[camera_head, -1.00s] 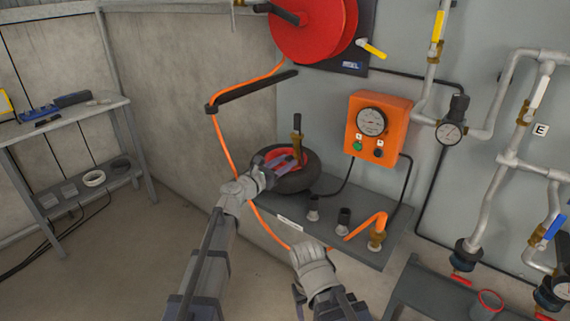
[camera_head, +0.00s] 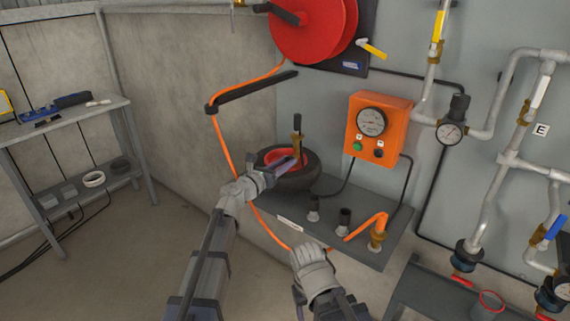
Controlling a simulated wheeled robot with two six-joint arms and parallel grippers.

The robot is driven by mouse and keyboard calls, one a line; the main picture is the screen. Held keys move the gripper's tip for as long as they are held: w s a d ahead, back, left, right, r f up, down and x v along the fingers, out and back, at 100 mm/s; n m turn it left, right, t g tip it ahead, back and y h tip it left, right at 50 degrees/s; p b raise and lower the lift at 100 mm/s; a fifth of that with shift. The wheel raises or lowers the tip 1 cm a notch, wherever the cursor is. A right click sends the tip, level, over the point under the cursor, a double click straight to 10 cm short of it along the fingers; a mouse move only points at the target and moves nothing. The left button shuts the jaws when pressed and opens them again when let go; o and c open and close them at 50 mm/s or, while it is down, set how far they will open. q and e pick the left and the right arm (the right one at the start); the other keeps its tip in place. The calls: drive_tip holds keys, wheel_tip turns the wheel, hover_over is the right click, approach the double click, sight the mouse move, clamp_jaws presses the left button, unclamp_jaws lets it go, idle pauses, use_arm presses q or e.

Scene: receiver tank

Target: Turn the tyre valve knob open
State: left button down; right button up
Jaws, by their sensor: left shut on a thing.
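The tyre (camera_head: 306,179), black with a red rim (camera_head: 272,158), lies on the grey shelf. A brass valve fitting (camera_head: 296,146) with a dark upright top stands at the tyre's far side. My left gripper (camera_head: 286,164) reaches over the tyre's rim, its fingers close to the lower part of the fitting. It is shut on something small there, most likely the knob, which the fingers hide. My right arm comes in at the bottom, and its wrist (camera_head: 313,268) shows in front of the shelf.
The grey shelf (camera_head: 372,257) also bears black-topped fittings (camera_head: 344,217) and an orange hose (camera_head: 368,225). An orange gauge box (camera_head: 380,124) hangs above. A red hose reel (camera_head: 310,25) is at the top. Pipes fill the right, and a side table (camera_head: 70,125) stands left.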

use_arm(q)
drive_tip(key=c, duration=0.5)
unclamp_jaws()
drive_tip(key=shift+s, duration=0.1)
drive_tip(key=v, duration=0.7)
drive_tip(key=shift+s+a, duration=0.25)
drive_tip(key=shift+s, duration=0.05)
